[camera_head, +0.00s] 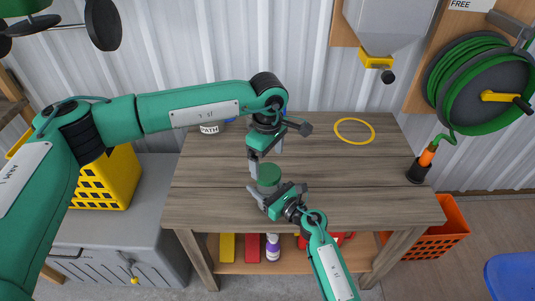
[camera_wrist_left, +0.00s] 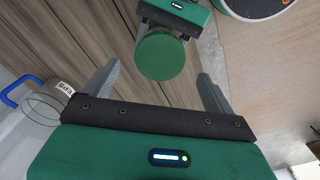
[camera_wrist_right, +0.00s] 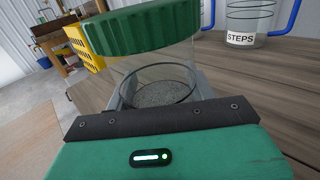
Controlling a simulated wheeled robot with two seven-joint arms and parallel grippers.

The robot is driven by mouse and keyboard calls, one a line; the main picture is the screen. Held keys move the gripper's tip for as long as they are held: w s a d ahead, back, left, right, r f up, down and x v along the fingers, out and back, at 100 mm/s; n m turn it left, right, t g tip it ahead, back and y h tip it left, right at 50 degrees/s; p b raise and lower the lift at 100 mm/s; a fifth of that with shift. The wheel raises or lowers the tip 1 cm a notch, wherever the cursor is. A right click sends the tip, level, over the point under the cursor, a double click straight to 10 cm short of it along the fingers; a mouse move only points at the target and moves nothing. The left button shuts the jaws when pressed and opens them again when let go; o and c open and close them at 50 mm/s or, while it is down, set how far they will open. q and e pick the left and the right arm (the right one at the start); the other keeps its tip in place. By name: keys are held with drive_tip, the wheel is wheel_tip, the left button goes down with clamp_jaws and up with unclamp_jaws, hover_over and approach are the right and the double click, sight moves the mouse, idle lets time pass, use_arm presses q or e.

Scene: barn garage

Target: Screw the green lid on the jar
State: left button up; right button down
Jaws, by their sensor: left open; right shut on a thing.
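The clear glass jar (camera_wrist_right: 155,85) stands upright on the wooden workbench, with dark grainy contents at its bottom. The green lid (camera_head: 269,175) sits at the jar's mouth, covering it; it also shows in the right wrist view (camera_wrist_right: 140,30) and the left wrist view (camera_wrist_left: 160,57). I cannot tell how far its thread is engaged. My right gripper (camera_head: 266,195) is shut on the jar's glass body, below the lid. My left gripper (camera_head: 264,164) points down just above the lid; its fingers are open, one on each side of it in the left wrist view, not visibly touching it.
A cup labelled PATH (camera_head: 209,128) stands at the back left of the workbench (camera_head: 210,185), partly behind my left arm. A mug labelled STEPS (camera_wrist_right: 245,25) shows in the right wrist view. A yellow ring (camera_head: 355,121) lies at the back right. The bench's right side is mostly clear.

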sight(267, 172)
use_arm(q)
drive_tip(key=n, duration=0.3)
drive_tip(key=shift+d+r, duration=0.1)
drive_tip(key=shift+r, duration=0.3)
drive_tip(key=n, duration=0.2)
drive_tip(key=r+n, duration=0.1)
drive_tip(key=n, duration=0.4)
drive_tip(key=r+n, duration=0.1)
drive_tip(key=n, duration=0.1)
drive_tip(key=shift+n, duration=0.3)
drive_tip(key=n, duration=0.3)
drive_tip(key=shift+r, duration=0.3)
drive_tip(key=shift+f, duration=4)
drive_tip(key=shift+c, duration=0.2)
